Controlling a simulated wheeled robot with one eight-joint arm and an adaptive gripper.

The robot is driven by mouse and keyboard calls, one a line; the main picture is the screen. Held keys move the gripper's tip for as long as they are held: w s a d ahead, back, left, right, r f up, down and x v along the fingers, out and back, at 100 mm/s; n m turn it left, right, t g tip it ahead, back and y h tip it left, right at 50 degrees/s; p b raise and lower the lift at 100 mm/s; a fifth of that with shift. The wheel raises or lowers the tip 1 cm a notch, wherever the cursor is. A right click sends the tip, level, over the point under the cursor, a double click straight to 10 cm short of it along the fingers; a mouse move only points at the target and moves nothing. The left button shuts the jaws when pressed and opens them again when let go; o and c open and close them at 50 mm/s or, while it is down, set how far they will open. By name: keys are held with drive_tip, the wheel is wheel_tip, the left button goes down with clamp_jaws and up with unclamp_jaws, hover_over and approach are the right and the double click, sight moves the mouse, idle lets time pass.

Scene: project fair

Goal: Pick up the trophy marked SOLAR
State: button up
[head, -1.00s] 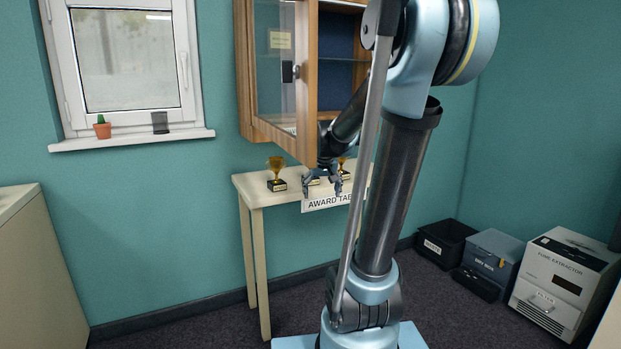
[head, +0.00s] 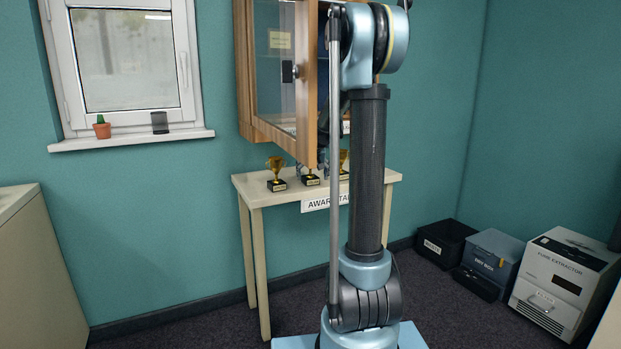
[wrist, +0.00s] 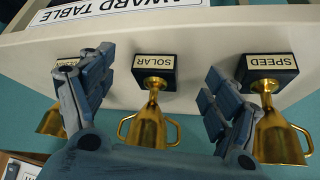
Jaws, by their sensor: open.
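The trophy marked SOLAR (wrist: 153,120) is a gold two-handled cup on a black base with a white label. It is the middle one of three in the wrist view, which is upside down. My gripper (wrist: 155,80) is open and empty, with one finger on each side of the SOLAR trophy in the picture; I see no contact. In the head view the middle trophy (head: 310,180) stands upright on the award table (head: 262,193), partly hidden by the cabinet door. My gripper is mostly hidden there behind the door and my arm.
The trophy marked SPEED (wrist: 275,125) stands close to the right finger in the wrist view. The open glass cabinet door (head: 285,75) hangs above the table. Bins and a fume extractor (head: 565,280) stand at the right.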

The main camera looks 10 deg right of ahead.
drive_tip(key=w, duration=0.7)
drive_tip(key=shift+w+d, duration=0.15)
drive_tip(key=shift+d, duration=0.15)
drive_tip(key=shift+w+f, duration=0.2)
drive_tip(key=shift+f, duration=0.3)
drive_tip(key=shift+s, duration=0.1)
drive_tip(key=c, duration=1.5)
drive_tip(key=shift+c, duration=0.3)
